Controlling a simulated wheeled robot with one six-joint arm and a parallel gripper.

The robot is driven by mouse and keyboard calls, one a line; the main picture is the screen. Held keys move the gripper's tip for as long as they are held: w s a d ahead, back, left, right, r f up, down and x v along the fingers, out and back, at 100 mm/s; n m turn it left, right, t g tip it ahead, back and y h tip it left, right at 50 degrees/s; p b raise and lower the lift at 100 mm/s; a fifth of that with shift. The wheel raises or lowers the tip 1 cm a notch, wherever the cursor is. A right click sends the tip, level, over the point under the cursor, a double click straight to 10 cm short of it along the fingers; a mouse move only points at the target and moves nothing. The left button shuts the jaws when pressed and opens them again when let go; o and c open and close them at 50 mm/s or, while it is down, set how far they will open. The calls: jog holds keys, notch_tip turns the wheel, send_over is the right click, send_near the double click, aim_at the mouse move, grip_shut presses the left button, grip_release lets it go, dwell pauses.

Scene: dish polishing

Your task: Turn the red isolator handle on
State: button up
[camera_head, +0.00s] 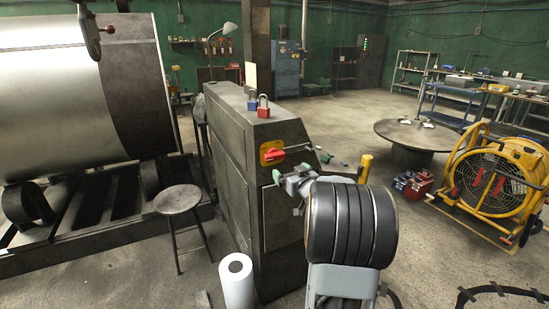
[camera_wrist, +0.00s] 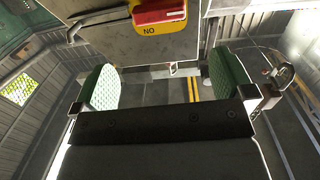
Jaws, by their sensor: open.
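The red isolator handle (camera_head: 273,154) sits on a yellow plate (camera_head: 265,147) on the end face of a grey cabinet (camera_head: 284,220). It lies roughly level. My gripper (camera_head: 290,178) is open and empty, just below and to the right of the handle in the head view. In the wrist view its green-padded fingers (camera_wrist: 161,78) are wide apart, with the handle beyond them and not between them.
A blue padlock (camera_head: 252,105) and a red padlock (camera_head: 263,112) stand on the cabinet top. A stool (camera_head: 178,199) and a white roll (camera_head: 236,281) stand to the left. A yellow fan (camera_head: 487,180), a red toolbox (camera_head: 415,187) and a round table (camera_head: 400,130) are to the right.

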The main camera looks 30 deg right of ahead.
aim_at(276, 156)
jog(key=w+d, duration=0.1)
jog(key=w, duration=0.3)
jog(key=w+p, duration=0.1)
jog(key=w, duration=0.4)
jog(key=w+d+p, duration=0.1)
jog(key=w, duration=0.3)
jog(key=shift+w+d+f, duration=0.1)
jog(key=shift+w+d, duration=0.15)
jog(key=shift+d, duration=0.05)
jog(key=c, duration=0.7)
